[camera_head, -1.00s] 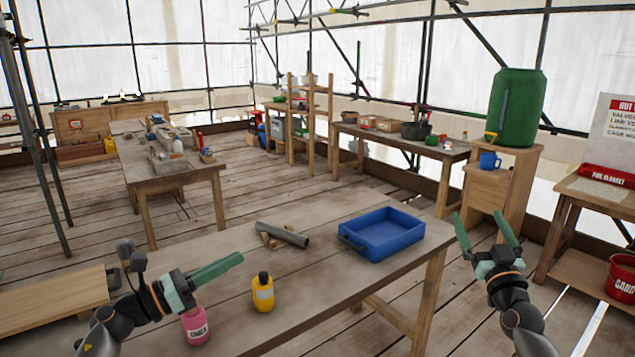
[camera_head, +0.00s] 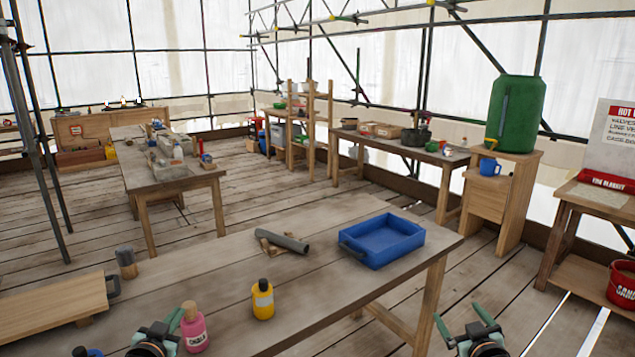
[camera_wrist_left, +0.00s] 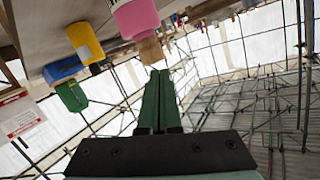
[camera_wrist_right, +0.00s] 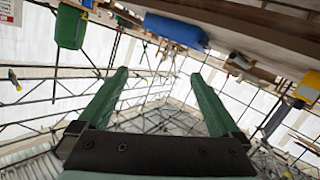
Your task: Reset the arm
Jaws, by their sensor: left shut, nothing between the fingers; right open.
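My left gripper (camera_head: 177,313) is low at the near edge of the workbench, beside a pink bottle (camera_head: 194,330) with a cork-coloured cap. Its green fingers are together and empty, as the left wrist view (camera_wrist_left: 160,74) shows. My right gripper (camera_head: 460,312) is low, off the right end of the bench. Its fingers stand wide apart with nothing between them, also in the right wrist view (camera_wrist_right: 160,73). Both grippers point upward and away from me. Most of both arms is out of the head view.
The workbench (camera_head: 330,290) carries a yellow bottle (camera_head: 263,300), a grey pipe (camera_head: 283,242) on a wooden rest and a blue tray (camera_head: 383,243). A grey cylinder (camera_head: 126,264) stands at the left by a wooden board (camera_head: 50,302). The bench's middle is clear.

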